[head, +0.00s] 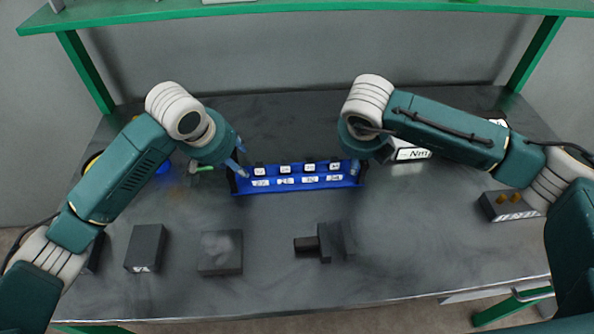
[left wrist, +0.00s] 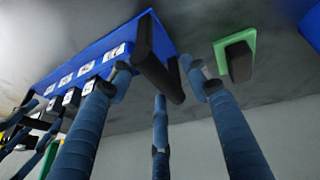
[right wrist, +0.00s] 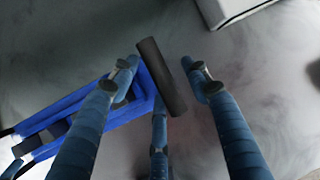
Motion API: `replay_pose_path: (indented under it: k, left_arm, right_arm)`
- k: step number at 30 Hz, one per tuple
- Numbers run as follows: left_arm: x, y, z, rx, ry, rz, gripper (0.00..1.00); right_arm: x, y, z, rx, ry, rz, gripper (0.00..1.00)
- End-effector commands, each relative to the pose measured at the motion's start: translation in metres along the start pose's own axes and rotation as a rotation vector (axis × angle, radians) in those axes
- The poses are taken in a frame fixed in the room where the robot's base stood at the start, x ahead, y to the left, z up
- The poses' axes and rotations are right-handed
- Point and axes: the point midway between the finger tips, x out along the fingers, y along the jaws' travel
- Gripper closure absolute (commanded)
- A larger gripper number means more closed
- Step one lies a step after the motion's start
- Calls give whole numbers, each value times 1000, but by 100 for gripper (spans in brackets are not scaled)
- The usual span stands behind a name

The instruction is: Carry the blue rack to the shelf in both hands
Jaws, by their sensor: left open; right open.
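The blue rack (head: 298,188) lies on the grey table in the head view, with white labels along its front. My left gripper (head: 239,170) is at its left end and my right gripper (head: 354,168) at its right end. In the left wrist view the open fingers stand on either side of the dark end handle (left wrist: 155,58) of the rack (left wrist: 92,50). In the right wrist view the open fingers also straddle a dark handle (right wrist: 162,78) at the end of the rack (right wrist: 125,112). Whether any finger touches is unclear. The green-edged shelf (head: 300,11) spans the top of the head view.
Dark blocks (head: 220,252) and (head: 147,247) and a dark tool-like piece (head: 325,243) lie in front of the rack. A box with knobs (head: 508,206) is at the right. Green posts (head: 85,70) hold the shelf.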

Motion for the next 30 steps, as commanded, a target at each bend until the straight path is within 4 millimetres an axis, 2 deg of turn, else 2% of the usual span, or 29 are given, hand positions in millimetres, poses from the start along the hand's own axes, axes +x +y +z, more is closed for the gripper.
replay_pose_path:
  k: [1, 8, 9, 17, 30]
  left_arm:
    - [0, 0, 0, 0, 0, 0, 52]
    - [0, 0, 0, -1, 0, 0, 98]
    - [0, 0, 0, -1, 0, 0, 100]
    - [0, 0, 0, -1, -1, -1, 100]
    - [-15, 4, -8, -2, 8, 3, 100]
  right_arm:
    - [0, 0, 0, 0, 0, 0, 53]
    - [0, 0, 0, 0, 0, 0, 98]
    - [0, 0, 0, 0, 0, 0, 100]
    - [0, 0, 0, 0, 0, 0, 100]
    - [-16, -3, 9, 3, -8, 0, 100]
